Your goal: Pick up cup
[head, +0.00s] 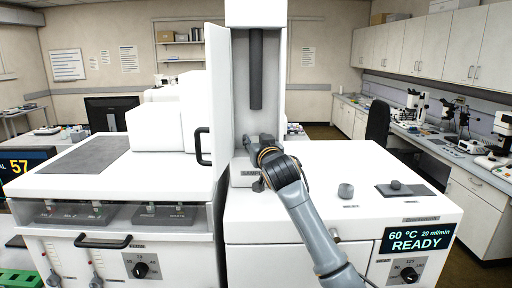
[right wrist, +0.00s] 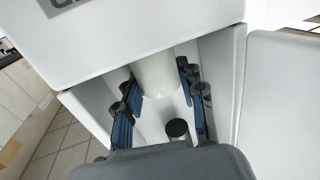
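My right gripper (head: 262,152) reaches into the tall white open bay (head: 222,90) in the head view; its own arm partly hides it. In the right wrist view its two blue-padded fingers (right wrist: 158,103) stand apart. A smooth white cylinder (right wrist: 158,78) shows between or behind them, and I cannot tell whether they touch it. A small dark round-topped piece (right wrist: 177,128) lies lower between the fingers. A small grey cup-like piece (head: 345,190) stands on the white machine top to the right of my arm. I cannot tell which is the task's cup. My left gripper is out of view.
A dark grey cylinder (head: 256,70) hangs inside the bay. A dark pad (head: 414,192) with a small grey knob-like piece (head: 396,184) lies on the right machine top. The bay's door with a black handle (head: 203,146) stands at the left. A display (head: 416,239) reads READY.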

